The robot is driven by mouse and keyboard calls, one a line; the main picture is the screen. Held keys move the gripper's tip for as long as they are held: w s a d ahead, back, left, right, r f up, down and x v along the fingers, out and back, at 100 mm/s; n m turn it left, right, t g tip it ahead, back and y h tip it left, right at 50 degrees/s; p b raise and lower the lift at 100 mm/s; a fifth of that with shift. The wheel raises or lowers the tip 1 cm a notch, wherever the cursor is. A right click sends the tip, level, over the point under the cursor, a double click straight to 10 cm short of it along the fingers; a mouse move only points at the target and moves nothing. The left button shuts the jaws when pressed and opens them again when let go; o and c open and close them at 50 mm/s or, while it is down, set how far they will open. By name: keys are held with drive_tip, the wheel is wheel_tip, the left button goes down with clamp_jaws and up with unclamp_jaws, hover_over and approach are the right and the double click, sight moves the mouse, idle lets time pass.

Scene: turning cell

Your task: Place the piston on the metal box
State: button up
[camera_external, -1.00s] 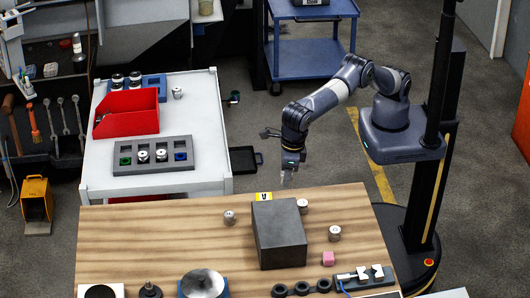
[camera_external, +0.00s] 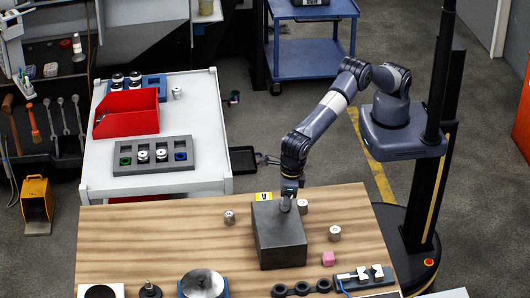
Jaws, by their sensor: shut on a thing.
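The metal box (camera_external: 280,237) is a dark grey block on the wooden table, its top face bare at the front. My gripper (camera_external: 286,205) points down at the back right part of the box's top. It is shut on a small grey piece, seemingly the piston, mostly hidden by the fingers. I cannot tell whether the piece touches the box. Other silvery piston-like cylinders stand on the table: one left of the box (camera_external: 229,217), one just behind its right edge (camera_external: 303,206) and one to its right (camera_external: 334,233).
A blue round fixture (camera_external: 203,284) stands at the front. The table's left part (camera_external: 140,230) is clear. A white cart (camera_external: 207,150) with a red bin (camera_external: 127,114) stands behind.

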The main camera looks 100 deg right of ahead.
drive_tip(key=shift+f, duration=0.1)
drive_tip(key=o, duration=1)
drive_tip(key=r, duration=0.4)
drive_tip(key=s+r, duration=0.1)
drive_tip(key=r, duration=0.3)
drive_tip(key=r+b, duration=0.1)
drive_tip(key=r, duration=0.3)
drive_tip(key=shift+s+a+r, duration=0.1)
drive_tip(key=shift+s, duration=0.1)
drive_tip(key=shift+o, duration=0.2)
